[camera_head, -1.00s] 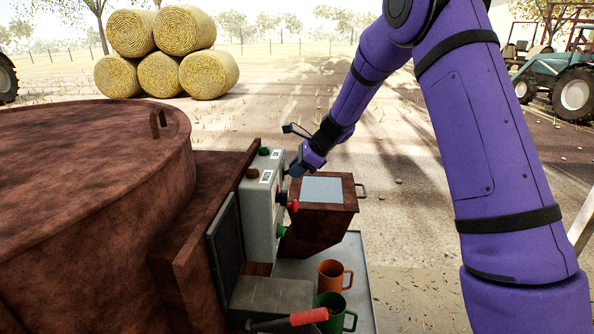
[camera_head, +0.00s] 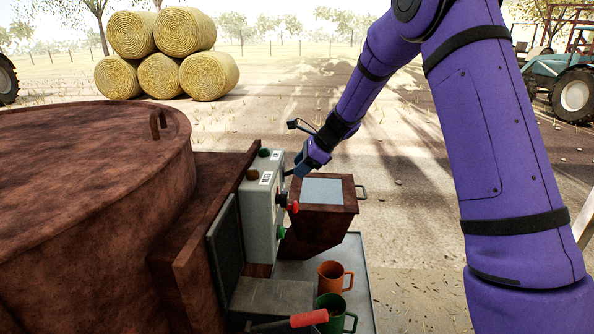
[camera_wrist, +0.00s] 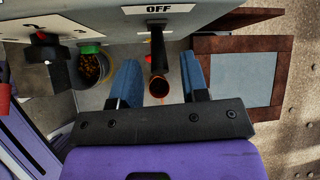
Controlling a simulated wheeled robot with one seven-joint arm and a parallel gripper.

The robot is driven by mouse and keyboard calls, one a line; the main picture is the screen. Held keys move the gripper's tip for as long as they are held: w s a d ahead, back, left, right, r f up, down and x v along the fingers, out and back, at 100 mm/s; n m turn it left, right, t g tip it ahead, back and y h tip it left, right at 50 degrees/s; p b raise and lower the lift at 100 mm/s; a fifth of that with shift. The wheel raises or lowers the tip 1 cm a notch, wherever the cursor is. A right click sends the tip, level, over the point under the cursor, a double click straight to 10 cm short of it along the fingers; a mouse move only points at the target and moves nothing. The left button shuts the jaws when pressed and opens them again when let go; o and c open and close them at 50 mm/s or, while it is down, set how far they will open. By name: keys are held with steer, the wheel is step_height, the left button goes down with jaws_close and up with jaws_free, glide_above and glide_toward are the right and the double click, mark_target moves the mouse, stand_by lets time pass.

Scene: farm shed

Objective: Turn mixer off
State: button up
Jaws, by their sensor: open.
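The mixer is a large rusty drum (camera_head: 85,160) at the left, with a grey control box (camera_head: 262,205) on its side. In the wrist view, a panel label (camera_wrist: 172,9) reads OFF, above a black lever (camera_wrist: 157,50) that sticks out from the panel. My gripper (camera_wrist: 158,62) is open, with one blue finger on either side of the lever and visible gaps. In the head view, my gripper (camera_head: 291,173) is at the box's upper right face; the lever is hidden there. A black rotary knob (camera_wrist: 46,50) sits left in the wrist view.
A brown box with a pale top (camera_head: 322,190) stands close under my gripper. An orange mug (camera_head: 332,277) and a green mug (camera_head: 331,308) stand on the metal shelf (camera_head: 357,262). A red-handled tool (camera_head: 308,318) lies in front. Open ground lies beyond.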

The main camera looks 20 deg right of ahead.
steer(key=v, duration=0.8)
steer(key=shift+d+r, duration=0.15)
steer(key=shift+r, duration=0.1)
steer(key=shift+s, duration=0.1)
steer(key=s+a+r+n+h, duration=0.1)
steer(key=s+r+n, duration=0.45)
steer(key=s, duration=0.45)
steer(key=s+a+r+n+h, duration=0.1)
steer(key=s+r+n, duration=0.4)
steer(key=s, duration=0.5)
steer(key=s+d+n+h, duration=0.1)
steer(key=s+n, duration=0.4)
steer(key=s, duration=0.5)
steer(key=s+d+n+t+h, duration=0.1)
steer(key=s+n, duration=0.4)
steer(key=s, duration=0.6)
steer(key=d+h, duration=0.1)
steer(key=h, duration=0.1)
steer(key=shift+s+r+h, duration=0.2)
steer(key=shift+s+h, duration=0.05)
steer(key=shift+h, duration=0.15)
